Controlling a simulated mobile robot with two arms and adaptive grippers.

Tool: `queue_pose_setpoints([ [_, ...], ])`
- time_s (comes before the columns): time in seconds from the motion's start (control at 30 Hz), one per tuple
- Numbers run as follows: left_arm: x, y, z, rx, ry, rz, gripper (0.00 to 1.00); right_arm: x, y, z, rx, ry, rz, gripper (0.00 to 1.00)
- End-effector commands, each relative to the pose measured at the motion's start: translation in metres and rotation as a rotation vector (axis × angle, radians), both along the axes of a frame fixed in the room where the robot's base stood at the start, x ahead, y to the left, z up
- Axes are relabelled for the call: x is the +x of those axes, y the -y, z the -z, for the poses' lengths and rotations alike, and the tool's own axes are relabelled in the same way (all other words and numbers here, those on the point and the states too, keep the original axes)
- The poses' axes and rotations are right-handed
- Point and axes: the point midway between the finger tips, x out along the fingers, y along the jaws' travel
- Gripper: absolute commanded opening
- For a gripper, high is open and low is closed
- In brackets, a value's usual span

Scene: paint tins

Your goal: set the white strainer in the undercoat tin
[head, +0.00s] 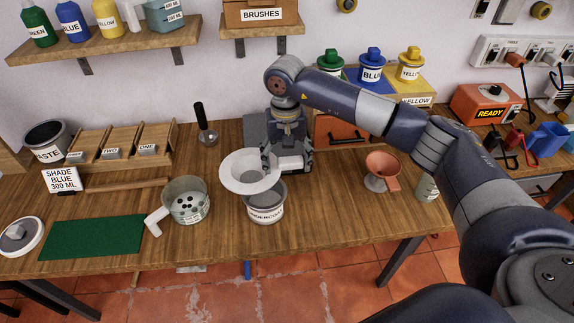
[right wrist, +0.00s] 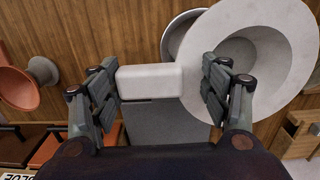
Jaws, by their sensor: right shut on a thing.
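The white strainer (head: 236,171) is a wide funnel-like bowl with a broad rim. My right gripper (head: 287,158) is shut on its pale block-like grip, which shows between the fingers in the right wrist view (right wrist: 150,80). The strainer's bowl (right wrist: 285,20) lies to the right there, partly behind a finger. The undercoat tin (head: 266,213) is grey with a white label and stands on the table. The strainer overlaps the tin's left and back rim in the head view and seems to be above it, off to the left. My left gripper is not in view.
A clear measuring jug (head: 188,203) stands left of the tin, beside a green mat (head: 92,238). An orange funnel (head: 382,168) stands to the right. A dark-handled tool (head: 203,122) stands behind. Bare table lies between tin and funnel.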

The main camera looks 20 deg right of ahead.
Motion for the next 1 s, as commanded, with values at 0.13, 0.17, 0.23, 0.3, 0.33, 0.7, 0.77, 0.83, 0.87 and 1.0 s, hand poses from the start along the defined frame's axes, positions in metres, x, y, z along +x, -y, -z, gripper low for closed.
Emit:
queue_pose_setpoints([
  [0.13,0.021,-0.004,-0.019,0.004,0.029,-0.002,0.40,0.003,0.003,0.014,0.000,-0.005,0.001,0.43],
  [0.17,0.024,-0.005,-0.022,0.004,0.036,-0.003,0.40,0.003,0.003,0.018,0.000,-0.005,0.002,0.43],
  [0.23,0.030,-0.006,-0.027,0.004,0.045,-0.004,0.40,0.004,0.003,0.027,0.002,-0.002,0.001,0.43],
  [0.3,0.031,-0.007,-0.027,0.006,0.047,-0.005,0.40,0.004,0.003,0.033,0.001,-0.001,0.000,0.43],
  [0.33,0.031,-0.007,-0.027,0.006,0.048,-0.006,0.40,0.004,0.003,0.034,0.001,0.000,0.000,0.43],
  [0.7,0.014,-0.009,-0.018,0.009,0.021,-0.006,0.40,0.004,0.003,0.040,0.000,0.002,0.001,0.43],
  [0.77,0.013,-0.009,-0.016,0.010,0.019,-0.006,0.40,0.004,0.003,0.041,0.000,0.002,0.001,0.43],
  [0.83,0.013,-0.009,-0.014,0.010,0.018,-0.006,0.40,0.004,0.003,0.043,0.000,0.002,0.001,0.43],
  [0.87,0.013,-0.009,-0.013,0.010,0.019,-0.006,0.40,0.004,0.003,0.043,0.000,0.002,0.001,0.43],
  [1.0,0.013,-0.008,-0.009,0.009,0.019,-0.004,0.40,0.004,0.003,0.046,0.000,0.002,0.001,0.43],
])
